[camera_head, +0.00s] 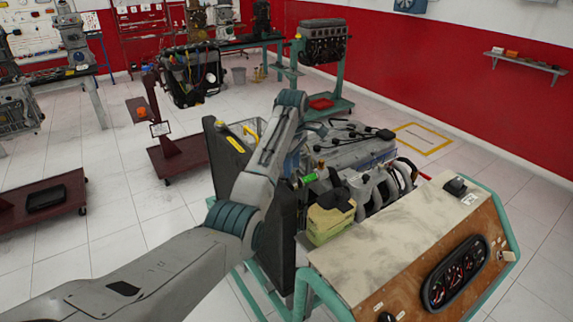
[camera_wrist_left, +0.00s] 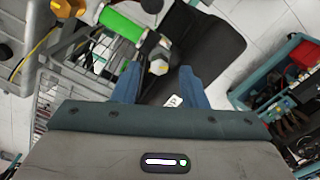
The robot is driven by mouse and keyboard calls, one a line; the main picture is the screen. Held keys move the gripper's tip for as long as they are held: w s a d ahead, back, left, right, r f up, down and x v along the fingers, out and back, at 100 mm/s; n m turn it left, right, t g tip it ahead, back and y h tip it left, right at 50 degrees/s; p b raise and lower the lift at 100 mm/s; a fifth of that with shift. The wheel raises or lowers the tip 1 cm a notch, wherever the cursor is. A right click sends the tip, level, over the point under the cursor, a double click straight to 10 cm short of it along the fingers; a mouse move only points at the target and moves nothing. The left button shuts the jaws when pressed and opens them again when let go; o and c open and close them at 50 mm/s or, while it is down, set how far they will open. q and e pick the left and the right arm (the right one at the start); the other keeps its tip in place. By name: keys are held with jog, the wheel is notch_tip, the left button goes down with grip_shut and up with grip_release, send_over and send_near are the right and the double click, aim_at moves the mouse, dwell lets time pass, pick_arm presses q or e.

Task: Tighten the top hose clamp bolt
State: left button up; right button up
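A green hose (camera_wrist_left: 122,28) shows at the upper left of the left wrist view, with a metal clamp (camera_wrist_left: 150,40) at its right end. A hex-headed clamp bolt (camera_wrist_left: 158,67) with a yellowish face stands below the clamp. My left gripper (camera_wrist_left: 159,72) is open, its two blue fingers apart on either side of the bolt in that view. I cannot tell whether they touch it. In the head view my left gripper (camera_head: 291,165) points down just left of the green hose (camera_head: 307,179); the bolt is not discernible there. My right gripper is out of view.
The engine (camera_head: 355,150) with its pipes stands right of my left gripper. A black radiator panel (camera_head: 226,155) stands beside my arm. A tan box (camera_head: 330,218) and an instrument panel (camera_head: 465,270) are in front.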

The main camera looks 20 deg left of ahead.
pick_arm(q)
jog(key=shift+d+f, duration=0.15)
jog(key=shift+f, duration=0.25)
jog(key=shift+d, duration=0.1)
jog(key=shift+c, duration=0.2)
grip_shut()
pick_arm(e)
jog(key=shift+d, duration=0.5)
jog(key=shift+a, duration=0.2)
